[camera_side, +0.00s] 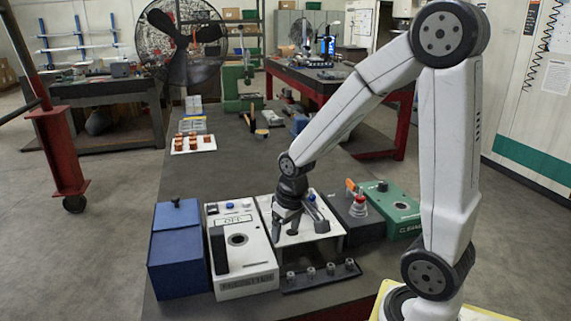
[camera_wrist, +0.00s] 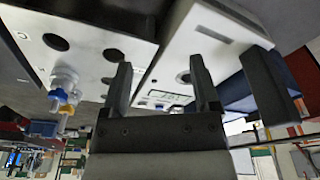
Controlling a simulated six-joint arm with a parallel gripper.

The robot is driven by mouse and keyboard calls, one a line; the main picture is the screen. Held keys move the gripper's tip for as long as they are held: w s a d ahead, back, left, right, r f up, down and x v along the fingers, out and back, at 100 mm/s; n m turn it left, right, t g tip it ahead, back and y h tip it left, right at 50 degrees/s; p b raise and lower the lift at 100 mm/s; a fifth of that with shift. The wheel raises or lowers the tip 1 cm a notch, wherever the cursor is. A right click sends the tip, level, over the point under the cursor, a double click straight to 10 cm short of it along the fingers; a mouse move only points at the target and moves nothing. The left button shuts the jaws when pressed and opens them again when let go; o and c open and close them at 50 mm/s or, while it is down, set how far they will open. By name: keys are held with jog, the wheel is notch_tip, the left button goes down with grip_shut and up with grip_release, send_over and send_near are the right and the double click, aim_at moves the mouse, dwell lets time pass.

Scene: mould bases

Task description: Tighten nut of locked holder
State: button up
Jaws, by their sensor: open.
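My gripper (camera_side: 298,231) is open over the white plate fixture (camera_side: 328,245) in the side view, pointing down, with nothing visible between its fingers. In the wrist view my gripper (camera_wrist: 162,85) shows two dark, parted fingers above the gap between the white plate fixture (camera_wrist: 88,22) and the white box. A small blue-topped fitting (camera_side: 312,198) stands on the plate behind the gripper. In the wrist view a clear, yellow and blue fitting (camera_wrist: 65,90) stands on the plate at left. I cannot tell which part is the holder's nut.
The white box (camera_side: 240,262) with an OFF display and the blue box (camera_side: 178,255) stand left. A dark box (camera_side: 358,228) with a red knob and a green box (camera_side: 400,210) stand right. A dark rack (camera_side: 322,277) with several small cylinders lies in front. A white tray (camera_side: 208,146) sits behind.

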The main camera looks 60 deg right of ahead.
jog(key=s+d+r+m+g, duration=0.1)
jog(key=d+r+m, duration=0.1)
jog(key=d, duration=0.5)
jog(key=s+d+r+m, duration=0.1)
jog(key=d+m, duration=0.1)
jog(key=d, duration=0.5)
notch_tip(320, 180, up, 3)
jog(key=m+g, duration=0.1)
jog(key=m, duration=0.2)
send_over(360, 197)
jog(key=shift+w+a+r+y, duration=0.1)
jog(key=shift+w+y, duration=0.2)
jog(key=shift+w, duration=0.05)
jog(key=shift+s+d+r+m, duration=0.15)
jog(key=shift+s+d+m, duration=0.25)
jog(key=shift+f, duration=3.95)
grip_shut()
